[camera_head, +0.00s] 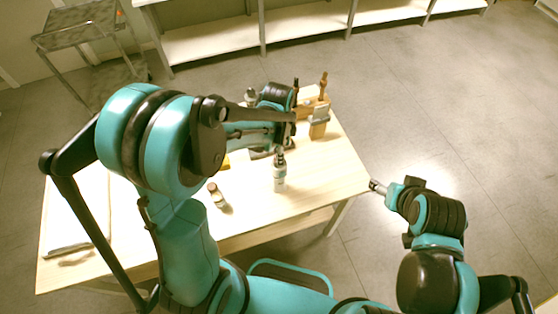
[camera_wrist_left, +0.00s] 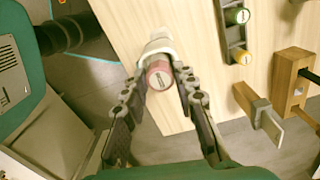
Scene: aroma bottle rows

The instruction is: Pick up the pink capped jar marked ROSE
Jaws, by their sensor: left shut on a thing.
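The pink capped jar (camera_wrist_left: 159,76) shows in the left wrist view, cap towards the camera, with its pale body (camera_wrist_left: 156,44) beyond. In the head view a pale jar (camera_head: 279,183) is directly under my left gripper (camera_head: 279,160). My left gripper (camera_wrist_left: 160,70) is shut on the pink capped jar, with one finger on each side of it. The lettering on the cap is too small to read. I cannot tell whether the jar touches the table. My right gripper (camera_head: 378,187) is off the table's right edge, too small to judge its fingers.
A small brown-capped bottle (camera_head: 216,194) stands on the pale table (camera_head: 315,180) to the left. The table's front right is clear. Shelves (camera_head: 215,42) stand behind.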

